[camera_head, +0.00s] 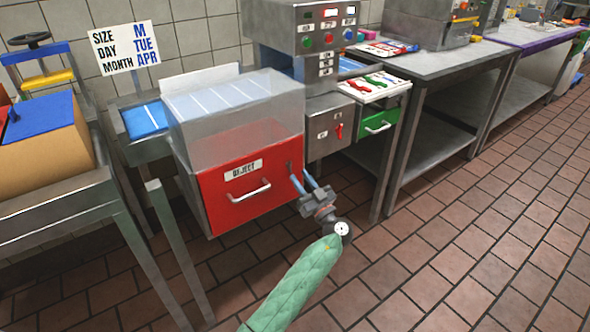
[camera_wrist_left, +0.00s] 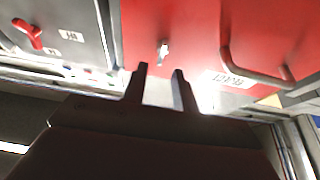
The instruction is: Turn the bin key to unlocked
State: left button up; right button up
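The red reject bin (camera_head: 225,205) has a "REJECT" label and a bar handle (camera_head: 249,190) on its front. A small silver key (camera_wrist_left: 163,51) sits in the bin's red face; in the head view it is a tiny mark (camera_head: 290,166) near the right edge. My left gripper (camera_head: 300,175) is in front of that edge with its fingers toward the key. In the left wrist view its two fingers (camera_wrist_left: 161,70) are apart with nothing between them, and the key shows just beyond the tips. Whether the key is locked or unlocked is too small to tell. My right gripper is out of view.
A grey box with a red switch (camera_head: 339,131) stands right of the bin, beside a green drawer (camera_head: 377,125). A clear cover (camera_head: 235,120) stands above the bin. A metal table leg (camera_head: 384,175) is to the right. The tiled floor (camera_head: 480,210) is clear.

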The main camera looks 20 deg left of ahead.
aim_at(290, 166)
pick_arm(q)
jog(key=x, duration=0.4)
jog(key=shift+c, duration=0.2)
grip_shut()
